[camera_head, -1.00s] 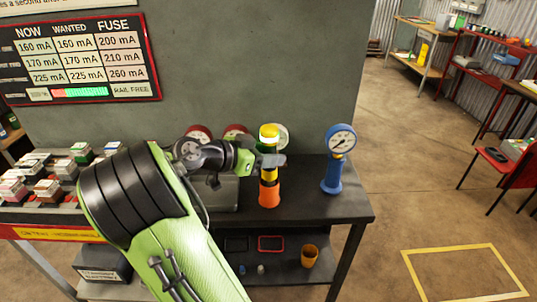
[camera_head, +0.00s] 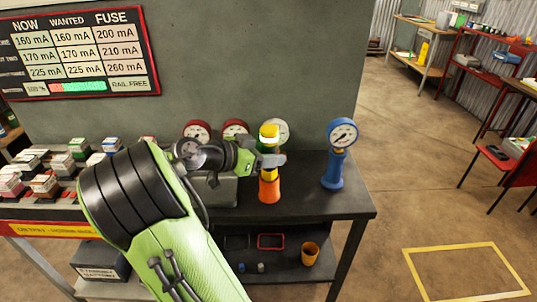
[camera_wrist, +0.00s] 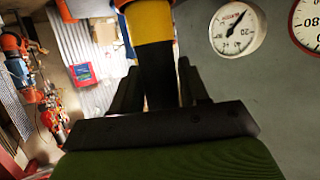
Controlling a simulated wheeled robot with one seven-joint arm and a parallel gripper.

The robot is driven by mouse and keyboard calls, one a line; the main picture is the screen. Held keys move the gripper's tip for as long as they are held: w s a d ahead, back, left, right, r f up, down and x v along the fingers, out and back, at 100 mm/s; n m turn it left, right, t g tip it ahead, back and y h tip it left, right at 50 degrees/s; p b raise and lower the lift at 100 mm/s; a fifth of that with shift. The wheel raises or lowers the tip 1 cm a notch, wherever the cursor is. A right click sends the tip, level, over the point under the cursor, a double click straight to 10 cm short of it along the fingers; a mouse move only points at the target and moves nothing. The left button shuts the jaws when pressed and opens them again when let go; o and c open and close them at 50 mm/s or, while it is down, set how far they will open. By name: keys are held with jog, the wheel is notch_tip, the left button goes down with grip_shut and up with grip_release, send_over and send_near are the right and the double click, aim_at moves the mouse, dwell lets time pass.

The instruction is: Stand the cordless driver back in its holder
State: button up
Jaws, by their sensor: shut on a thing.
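The cordless driver (camera_head: 269,131) is upright, with a yellow body, a pale band near its top and a dark grip. My gripper (camera_head: 272,160) is shut on its middle, from the left. In the wrist view the driver's dark grip (camera_wrist: 158,75) stands between my fingers, with the yellow part above it. The orange holder (camera_head: 269,190) stands on the dark bench directly below. The driver's lower yellow part meets the holder's top in the head view. I cannot tell how deep it sits, and my fingers hide part of it.
A blue gauge stand (camera_head: 334,170) stands close on the right of the holder. Round gauges (camera_head: 235,129) are behind my gripper by the wall. Racks of small blocks (camera_head: 45,170) are at left. An orange cup (camera_head: 309,254) is on the lower shelf.

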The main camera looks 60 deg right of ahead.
jog(key=shift+f+b, duration=0.6)
jog(key=o, duration=1.2)
jog(key=shift+o, duration=0.2)
jog(key=shift+a, duration=0.1)
jog(key=p+v, duration=0.5)
jog(key=v, duration=1)
jog(key=shift+w+a+r+p, duration=0.15)
jog(key=shift+w+r+p, duration=0.05)
jog(key=shift+w+p, duration=0.1)
